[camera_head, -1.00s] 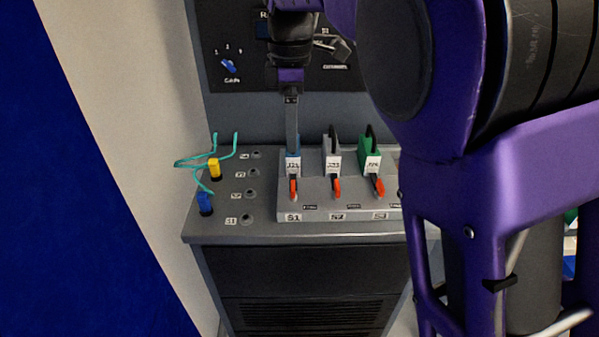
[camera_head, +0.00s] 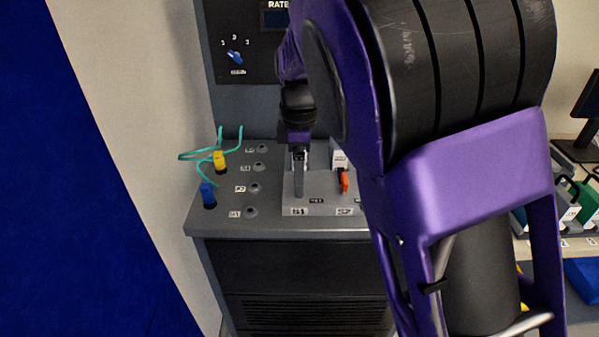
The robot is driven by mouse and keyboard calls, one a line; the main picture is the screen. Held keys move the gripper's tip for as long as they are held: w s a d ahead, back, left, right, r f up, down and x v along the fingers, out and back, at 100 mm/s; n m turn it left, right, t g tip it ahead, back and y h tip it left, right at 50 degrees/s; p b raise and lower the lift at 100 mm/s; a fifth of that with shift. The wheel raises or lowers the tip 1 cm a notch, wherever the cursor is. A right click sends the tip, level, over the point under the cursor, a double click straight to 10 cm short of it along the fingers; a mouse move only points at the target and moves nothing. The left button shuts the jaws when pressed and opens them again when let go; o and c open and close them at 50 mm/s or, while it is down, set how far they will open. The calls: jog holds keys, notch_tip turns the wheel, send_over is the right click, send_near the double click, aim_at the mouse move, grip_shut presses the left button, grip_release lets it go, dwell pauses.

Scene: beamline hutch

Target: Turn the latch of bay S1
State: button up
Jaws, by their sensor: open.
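Bay S1 (camera_head: 298,211) is the leftmost bay on the grey bay block, marked by its label on the front face. My gripper (camera_head: 299,190) points down right in front of this bay and covers its latch and module. The fingers show nearly edge-on as one narrow grey shape, and they are open. Whether they touch or straddle the latch cannot be seen. The orange latch of bay S2 (camera_head: 344,182) shows to the right, below a white-labelled module (camera_head: 339,160).
My purple arm hides the right part of the bay block. Left of the block, a blue plug (camera_head: 208,195) and a yellow plug (camera_head: 219,160) with teal cables stand on the console top (camera_head: 270,224). A panel with a blue knob (camera_head: 235,57) rises behind.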

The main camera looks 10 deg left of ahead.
grip_shut()
jog(key=shift+r, duration=0.1)
dwell(0.3)
jog(key=m+p, duration=0.2)
jog(key=shift+r+m, duration=0.1)
jog(key=shift+m, duration=0.3)
jog(key=m+p, duration=0.3)
jog(key=m, duration=0.2)
jog(key=m+p, duration=0.2)
jog(key=m, duration=0.3)
jog(key=m+p, duration=0.2)
jog(key=m, duration=0.2)
jog(key=shift+m, duration=0.3)
